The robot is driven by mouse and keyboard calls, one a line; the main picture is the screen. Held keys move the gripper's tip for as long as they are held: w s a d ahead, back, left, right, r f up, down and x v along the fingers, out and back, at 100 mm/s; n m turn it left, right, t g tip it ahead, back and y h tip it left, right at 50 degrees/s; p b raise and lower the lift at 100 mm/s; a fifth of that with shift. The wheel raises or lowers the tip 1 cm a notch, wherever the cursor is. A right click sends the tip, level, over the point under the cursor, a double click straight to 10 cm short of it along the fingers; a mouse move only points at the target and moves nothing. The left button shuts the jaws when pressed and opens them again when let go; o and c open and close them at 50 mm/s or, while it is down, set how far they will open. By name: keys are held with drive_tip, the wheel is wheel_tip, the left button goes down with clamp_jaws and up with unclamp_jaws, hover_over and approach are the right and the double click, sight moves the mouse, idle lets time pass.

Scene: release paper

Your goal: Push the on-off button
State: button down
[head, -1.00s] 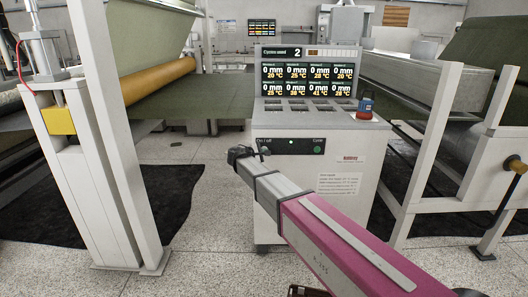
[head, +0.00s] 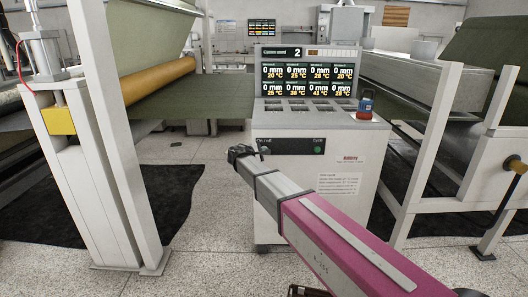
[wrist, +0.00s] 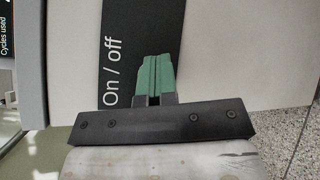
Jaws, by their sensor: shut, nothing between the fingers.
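The control cabinet (head: 340,215) stands in the middle of the head view. A dark strip (head: 292,146) on its front carries the "On / off" label at its left end and a green round button (head: 318,150) under "Cycle" at its right end. My gripper (head: 264,150) is at the left end of this strip, just below the label. In the wrist view, the shut green fingers (wrist: 158,62) are empty and lie over the dark strip (wrist: 138,28) beside the "On / off" text (wrist: 111,72). The on-off button itself is hidden behind the fingers. I cannot tell whether they touch it.
White machine frames stand left (head: 88,165) and right (head: 430,150). Speckled floor (head: 215,215) is open left of the cabinet.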

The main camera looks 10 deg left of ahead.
idle(0.4)
drive_tip(key=shift+s, duration=0.4)
drive_tip(key=shift+d, duration=0.1)
drive_tip(key=s+d, duration=0.1)
drive_tip(key=s, duration=0.5)
drive_tip(key=shift+d, duration=0.2)
drive_tip(key=shift+w, duration=0.1)
